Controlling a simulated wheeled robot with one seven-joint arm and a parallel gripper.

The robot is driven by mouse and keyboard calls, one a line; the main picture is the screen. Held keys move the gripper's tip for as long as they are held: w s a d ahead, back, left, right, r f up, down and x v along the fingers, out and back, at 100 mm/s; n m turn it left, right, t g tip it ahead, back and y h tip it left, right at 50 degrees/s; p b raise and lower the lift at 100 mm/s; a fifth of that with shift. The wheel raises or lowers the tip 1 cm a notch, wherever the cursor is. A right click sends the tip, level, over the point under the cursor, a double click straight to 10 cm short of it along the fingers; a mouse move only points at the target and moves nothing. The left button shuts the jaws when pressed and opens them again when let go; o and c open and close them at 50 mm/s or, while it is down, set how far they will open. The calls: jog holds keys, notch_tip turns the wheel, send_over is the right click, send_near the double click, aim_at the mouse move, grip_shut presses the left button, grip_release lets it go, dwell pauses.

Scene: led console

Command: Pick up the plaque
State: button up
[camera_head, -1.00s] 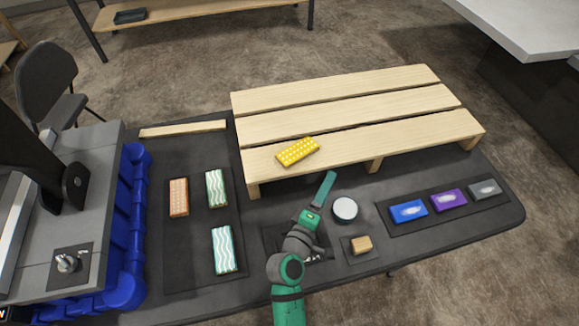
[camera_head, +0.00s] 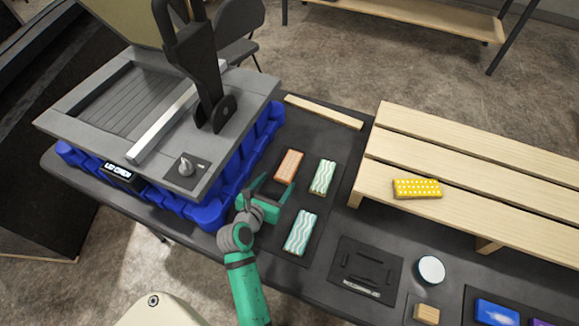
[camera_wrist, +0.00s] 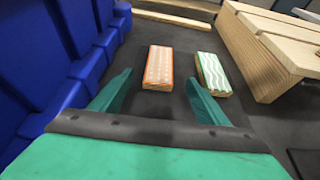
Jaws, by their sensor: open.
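Several block-like plaques are in view. An orange patterned plaque (camera_head: 289,165) lies on a dark mat, with a teal-and-white wavy plaque (camera_head: 323,177) to its right and a second wavy plaque (camera_head: 300,232) nearer me. A yellow dotted plaque (camera_head: 417,188) lies on the wooden pallet. My gripper (camera_head: 272,186) is open and empty, just on the near side of the orange plaque. In the wrist view the orange plaque (camera_wrist: 159,67) lies ahead between the two fingers, and one wavy plaque (camera_wrist: 213,73) is beyond the right finger.
The blue crate (camera_head: 215,205) under a grey press stands close to the left of my gripper. The slatted wooden pallet (camera_head: 480,165) is at the right. A wooden strip (camera_head: 323,111) lies behind the mat. A white round puck (camera_head: 431,269) and a blue plaque (camera_head: 496,312) are at the front right.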

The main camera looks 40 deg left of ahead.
aim_at(289, 166)
jog(key=x, duration=1)
jog(key=shift+w+a, duration=0.15)
jog(key=shift+w, duration=0.15)
jog(key=c, duration=1.2)
